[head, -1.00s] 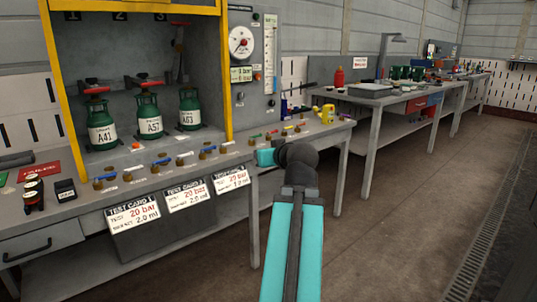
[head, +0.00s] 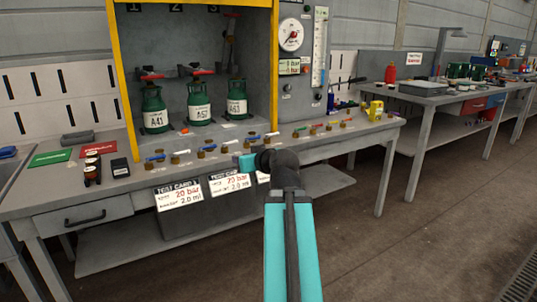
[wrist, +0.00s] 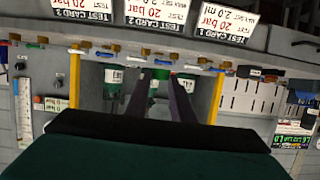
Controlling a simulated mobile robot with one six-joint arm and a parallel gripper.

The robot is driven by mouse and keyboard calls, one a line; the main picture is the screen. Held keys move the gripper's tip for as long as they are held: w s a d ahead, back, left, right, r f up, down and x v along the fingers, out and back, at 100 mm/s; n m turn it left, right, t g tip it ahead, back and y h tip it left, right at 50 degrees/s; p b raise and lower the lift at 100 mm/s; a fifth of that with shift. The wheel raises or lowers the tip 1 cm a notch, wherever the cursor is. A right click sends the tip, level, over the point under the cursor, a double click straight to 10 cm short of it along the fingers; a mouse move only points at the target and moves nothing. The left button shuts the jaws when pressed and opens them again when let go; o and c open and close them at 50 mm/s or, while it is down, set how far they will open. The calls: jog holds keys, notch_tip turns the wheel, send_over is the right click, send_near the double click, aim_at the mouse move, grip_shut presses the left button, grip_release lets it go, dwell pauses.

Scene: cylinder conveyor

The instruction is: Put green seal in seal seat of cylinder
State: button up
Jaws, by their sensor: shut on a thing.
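In the wrist view, which is upside down, the two dark fingers of my gripper (wrist: 158,82) point towards the cylinder station. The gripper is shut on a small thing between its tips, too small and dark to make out. A green patch shows there, but I cannot tell a seal from the cylinder behind. Three green cylinders, A41 (head: 155,110), A57 (head: 199,103) and A63 (head: 237,98), stand upright in the yellow-framed station. Red handles show at their tops. I cannot make out a seal seat.
The grey bench (head: 145,184) carries several brass valves with coloured levers along its front. Test cards (head: 179,194) hang below the edge. Green (head: 50,157) and red (head: 98,150) mats lie left. A second bench (head: 447,98) stands right, with open floor before it.

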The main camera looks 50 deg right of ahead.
jog(key=w+a+f+n+y, duration=0.1)
jog(key=w+a+f, duration=0.2)
jog(key=w+a, duration=0.4)
jog(key=w+a+f+n+y, duration=0.1)
jog(key=w+a, duration=0.6)
jog(key=a, duration=1.4)
jog(key=w+a+f+n+y, duration=0.1)
jog(key=w+a+f, duration=0.5)
jog(key=a, duration=0.8)
jog(key=shift+w+a+t+y, duration=0.4)
jog(key=shift+w+y, duration=0.3)
jog(key=shift+w, duration=0.4)
jog(key=shift+a+n, duration=0.1)
jog(key=shift+n, duration=0.2)
